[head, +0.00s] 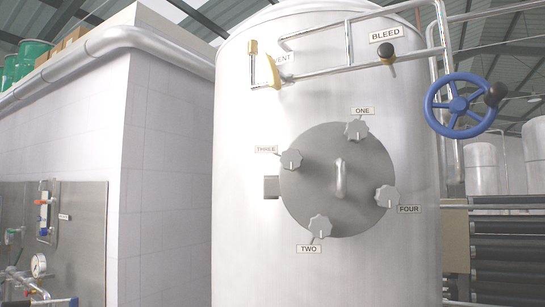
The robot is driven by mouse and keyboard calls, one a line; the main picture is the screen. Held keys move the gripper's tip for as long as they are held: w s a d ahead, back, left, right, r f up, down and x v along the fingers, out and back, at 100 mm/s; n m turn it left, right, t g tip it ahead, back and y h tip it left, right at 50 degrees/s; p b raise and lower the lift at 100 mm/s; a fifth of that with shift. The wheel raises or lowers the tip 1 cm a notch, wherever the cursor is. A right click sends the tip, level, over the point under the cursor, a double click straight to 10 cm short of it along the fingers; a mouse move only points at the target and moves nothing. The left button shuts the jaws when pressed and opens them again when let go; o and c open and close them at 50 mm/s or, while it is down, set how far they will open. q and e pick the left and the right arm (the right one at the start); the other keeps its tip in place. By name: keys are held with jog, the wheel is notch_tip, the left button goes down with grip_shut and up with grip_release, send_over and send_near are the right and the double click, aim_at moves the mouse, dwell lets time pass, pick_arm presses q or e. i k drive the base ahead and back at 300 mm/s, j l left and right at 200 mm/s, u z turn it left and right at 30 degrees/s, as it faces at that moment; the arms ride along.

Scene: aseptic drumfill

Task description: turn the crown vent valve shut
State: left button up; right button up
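A yellow lever (272,70) sits on the thin pipework near the top left of the big steel tank. It is close to upright, slightly tilted, and covers the start of a label (286,58) of which "ENT" can be read. A brass-coloured fitting (253,48) stands just above and left of the lever on the same pipework. Neither of my grippers is in the head view, and nothing touches the lever.
The tank (255,220) carries a round hatch (325,200) with knobs labelled ONE to FOUR. A black BLEED knob (386,52) and a blue handwheel (455,105) are to the right. A white tiled wall (165,170) stands left, with a gap before the tank.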

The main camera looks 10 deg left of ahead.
aim_at(272, 74)
jog(key=j+z, duration=0.3)
jog(key=j, duration=0.4)
jog(key=j+z, duration=0.3)
jog(key=j, duration=0.4)
